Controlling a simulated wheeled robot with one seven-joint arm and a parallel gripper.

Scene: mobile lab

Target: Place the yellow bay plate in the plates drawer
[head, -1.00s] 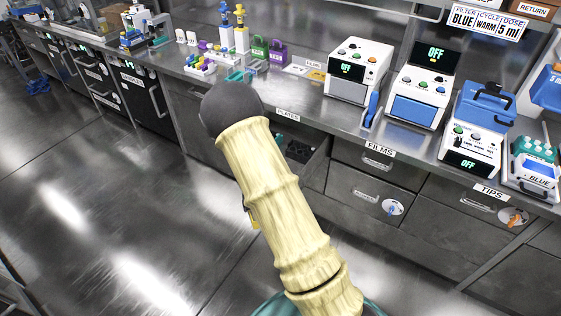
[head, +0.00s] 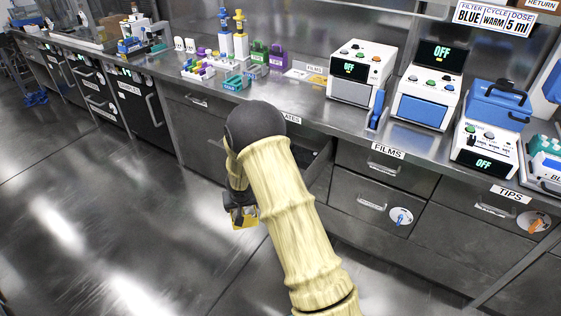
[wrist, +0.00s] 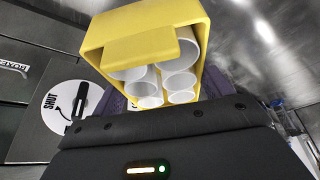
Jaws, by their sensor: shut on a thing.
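The yellow bay plate (wrist: 140,47) fills the upper middle of the wrist view, a yellow frame around several white round wells. In the head view only a small yellow part of it (head: 245,218) shows. My gripper (head: 240,196) is shut on it and holds it in the air in front of the counter, left of the drawer. The plates drawer (head: 319,166) is pulled open under the counter. My arm covers most of it and part of its label, so its inside is mostly hidden.
The films drawer (head: 384,169) and tips drawer (head: 490,208) are shut, right of the plates drawer. The counter above holds white devices (head: 427,91) and small coloured racks (head: 237,81). The floor (head: 110,215) at left is clear. A round SHUT sign (wrist: 68,107) shows in the wrist view.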

